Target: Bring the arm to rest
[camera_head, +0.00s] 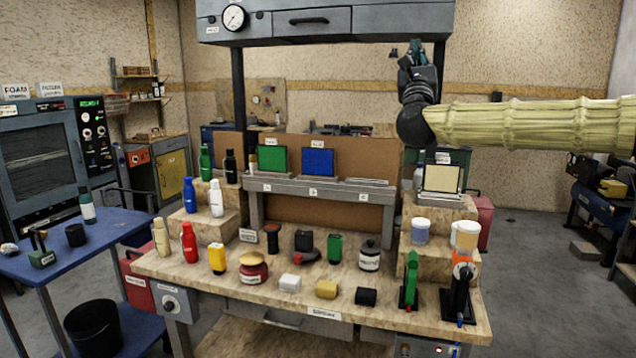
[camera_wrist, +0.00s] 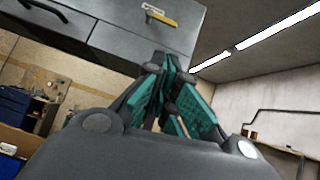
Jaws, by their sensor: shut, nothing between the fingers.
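My arm, in a pale yellow sleeve, reaches in from the right edge in the head view.
The wooden table (camera_head: 235,300) bears bottles, jars, blocks and stands. Dark posts (camera_head: 238,95) hold up the cabinet close to my gripper. A blue side table (camera_head: 85,245) stands at left. The air above the table's front is clear.

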